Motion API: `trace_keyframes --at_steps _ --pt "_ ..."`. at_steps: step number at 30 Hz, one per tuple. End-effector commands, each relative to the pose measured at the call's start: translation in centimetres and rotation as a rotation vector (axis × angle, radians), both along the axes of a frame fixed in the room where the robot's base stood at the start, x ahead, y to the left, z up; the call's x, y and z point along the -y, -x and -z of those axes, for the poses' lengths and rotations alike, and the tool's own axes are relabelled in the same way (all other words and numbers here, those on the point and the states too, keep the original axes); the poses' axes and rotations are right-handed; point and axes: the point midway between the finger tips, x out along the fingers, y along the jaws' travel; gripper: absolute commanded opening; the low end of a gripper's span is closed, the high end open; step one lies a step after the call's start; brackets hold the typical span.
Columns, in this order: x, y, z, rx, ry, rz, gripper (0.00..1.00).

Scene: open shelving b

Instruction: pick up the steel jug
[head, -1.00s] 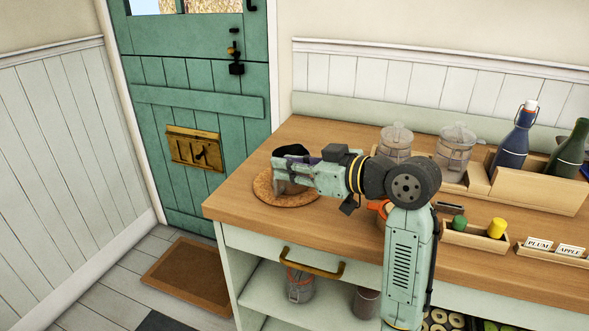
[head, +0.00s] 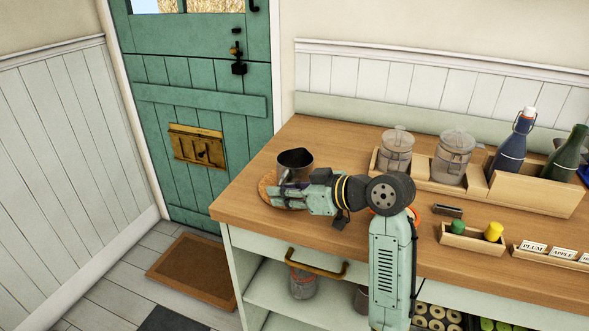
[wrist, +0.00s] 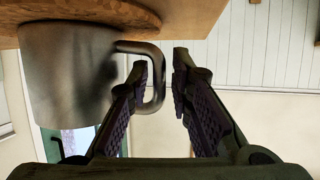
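The steel jug (head: 296,164) stands upright on a round cork mat (head: 266,184) at the left end of the wooden counter. In the head view my gripper (head: 277,197) is low at the jug's near side and hides its lower part. In the wrist view the jug (wrist: 65,75) fills the upper left, with its handle (wrist: 157,70) pointing to the right. My gripper (wrist: 160,66) is open there, with the handle's upright bar between its two fingers. The left finger overlaps the handle loop. A gap shows between the bar and the right finger.
Two glass jars (head: 397,150) (head: 453,156) stand in a wooden holder at the back. A blue bottle (head: 512,142) and a green bottle (head: 568,155) are further right. A small tray (head: 472,240) holds green and yellow items.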

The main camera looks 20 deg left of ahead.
Motion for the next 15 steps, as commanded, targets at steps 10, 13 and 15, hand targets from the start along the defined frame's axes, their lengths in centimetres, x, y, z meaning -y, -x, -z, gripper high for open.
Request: trace_keyframes --at_steps 10,13,15 --pt "-0.92 -0.28 0.5 0.0 0.0 0.001 0.2" --pt "-0.92 -0.27 0.48 0.0 0.0 0.001 0.14" --pt "-0.91 -0.27 0.47 0.0 0.0 0.001 0.09"
